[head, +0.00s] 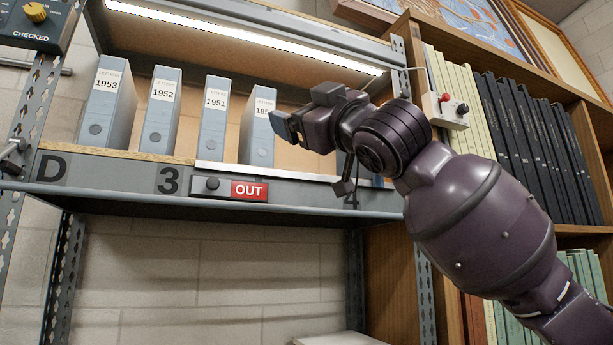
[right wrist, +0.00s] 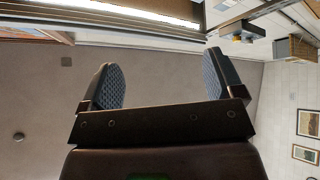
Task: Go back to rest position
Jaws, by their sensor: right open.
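My right gripper (head: 284,127) is raised in front of the shelf, near the box file at the right of the row. In the right wrist view its two fingers (right wrist: 164,82) stand wide apart with nothing between them. My right arm comes in from the lower right and hides part of the shelf. My left gripper does not show. Grey box files labelled 1953 (head: 106,105), 1952 (head: 160,110) and 1951 (head: 214,118) stand upright on the shelf. Another file (head: 258,135) beside them has its label partly hidden by the gripper.
The metal shelf edge (head: 110,178) carries a red OUT sign (head: 249,190). A light strip (head: 250,38) runs above. A switch box (head: 444,110) sits by the right post. A wooden bookcase with dark volumes (head: 520,140) stands at right. A CHECKED dial box (head: 36,25) is upper left.

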